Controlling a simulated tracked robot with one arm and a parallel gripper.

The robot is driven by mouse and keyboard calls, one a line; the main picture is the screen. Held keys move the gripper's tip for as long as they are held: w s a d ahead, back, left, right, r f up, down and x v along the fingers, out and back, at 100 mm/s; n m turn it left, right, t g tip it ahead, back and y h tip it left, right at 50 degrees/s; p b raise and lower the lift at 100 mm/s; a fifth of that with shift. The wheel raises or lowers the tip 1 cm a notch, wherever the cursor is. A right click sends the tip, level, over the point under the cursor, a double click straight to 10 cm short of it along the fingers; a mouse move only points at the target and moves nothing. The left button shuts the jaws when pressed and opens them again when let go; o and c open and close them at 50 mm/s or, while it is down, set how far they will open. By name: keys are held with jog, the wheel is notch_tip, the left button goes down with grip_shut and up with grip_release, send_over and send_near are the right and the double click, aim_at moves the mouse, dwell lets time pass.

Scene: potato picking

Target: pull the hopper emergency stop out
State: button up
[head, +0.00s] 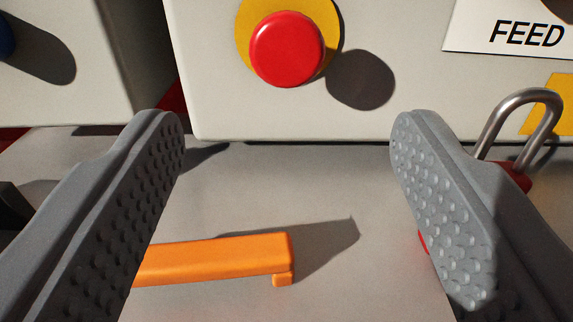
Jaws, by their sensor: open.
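A red round emergency stop button (287,50) sits on a yellow disc (246,22) on the front of a light grey box (220,108), in the upper middle of the head view. Its dark shadow falls to its right on the box face. My gripper (287,135) is open, with its two grey dimpled fingers wide apart at left and right. The button shows above and beyond the gap between the fingertips, not touched by them. Nothing is between the fingers at their tips.
An orange bar-shaped piece (215,260) lies on the grey surface (330,190) below the gap, partly behind the left finger. A red padlock with a steel shackle (518,120) is behind the right finger. A label reading FEED (500,32) is at upper right. Another grey box (90,90) stands left.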

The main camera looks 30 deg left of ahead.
jog(key=shift+p+v, duration=1.75)
jog(key=shift+v, duration=1)
jog(key=shift+w, duration=0.1)
